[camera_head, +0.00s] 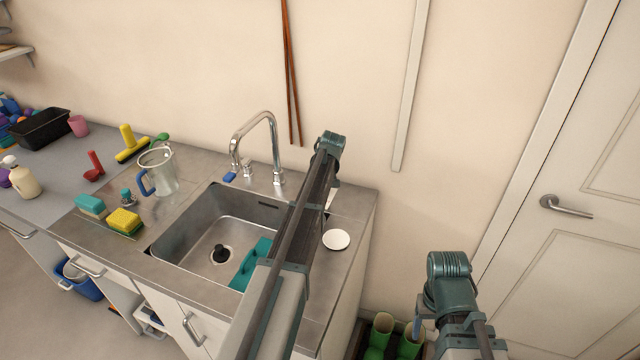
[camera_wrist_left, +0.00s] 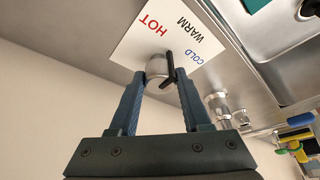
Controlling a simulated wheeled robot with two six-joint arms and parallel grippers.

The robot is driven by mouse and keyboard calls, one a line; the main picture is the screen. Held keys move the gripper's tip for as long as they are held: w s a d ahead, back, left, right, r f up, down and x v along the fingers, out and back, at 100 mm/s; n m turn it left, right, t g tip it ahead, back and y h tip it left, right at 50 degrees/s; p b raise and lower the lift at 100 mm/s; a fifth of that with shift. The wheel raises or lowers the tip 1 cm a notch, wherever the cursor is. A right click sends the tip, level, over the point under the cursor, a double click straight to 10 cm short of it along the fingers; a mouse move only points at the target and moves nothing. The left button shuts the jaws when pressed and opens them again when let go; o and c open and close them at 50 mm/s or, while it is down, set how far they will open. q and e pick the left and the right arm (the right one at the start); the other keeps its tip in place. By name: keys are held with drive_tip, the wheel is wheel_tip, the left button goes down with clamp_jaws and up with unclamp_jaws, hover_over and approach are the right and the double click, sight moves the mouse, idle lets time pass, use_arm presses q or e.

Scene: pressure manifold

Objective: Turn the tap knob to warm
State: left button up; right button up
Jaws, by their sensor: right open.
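The tap knob (camera_wrist_left: 158,68) is a small metal piece with a black lever (camera_wrist_left: 170,70), in the left wrist view. It stands by a white card (camera_wrist_left: 128,50) marked HOT, WARM and COLD. I cannot tell which word the lever points to. My left gripper (camera_wrist_left: 161,73) has one fingertip on each side of the knob; whether they press on it is unclear. In the head view my left arm hides this gripper and the knob. My right gripper (camera_head: 419,318) is open, low at the right, away from the sink and partly hidden by its own wrist.
The steel sink (camera_head: 188,238) has a tall faucet (camera_head: 262,118) behind it and a teal object (camera_head: 250,262) inside. A white dish (camera_head: 336,239) lies on the right counter. A jug (camera_head: 160,172) and sponges (camera_head: 124,221) stand at left. Green boots (camera_head: 379,335) stand below my right arm.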

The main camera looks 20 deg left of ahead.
use_arm(q)
drive_tip(key=o, duration=0.4)
drive_tip(key=p+v, duration=1.2)
drive_tip(key=v, duration=0.1)
drive_tip(key=shift+d+r+p, duration=0.25)
drive_tip(key=shift+r+p, duration=0.05)
drive_tip(key=shift+p, duration=0.1)
drive_tip(key=shift+s, duration=0.15)
drive_tip(key=s+d+f+m+g+b, duration=0.1)
drive_tip(key=s+d+m, duration=0.3)
drive_tip(key=s+d, duration=0.5)
drive_tip(key=s+d+f+m+g+h+b, duration=0.1)
drive_tip(key=s+d+f+m+b, duration=0.2)
drive_tip(key=s+d, duration=0.6)
drive_tip(key=s+d+f+m+g+h+b, duration=0.1)
drive_tip(key=s+d+m, duration=0.5)
drive_tip(key=s, duration=0.8)
drive_tip(key=d+f+b, duration=0.1)
drive_tip(key=d+f, duration=0.1)
drive_tip(key=d, duration=0.1)
drive_tip(key=shift+s+d+f, duration=0.2)
drive_tip(key=shift+d+f, duration=0.15)
drive_tip(key=shift+d, duration=0.05)
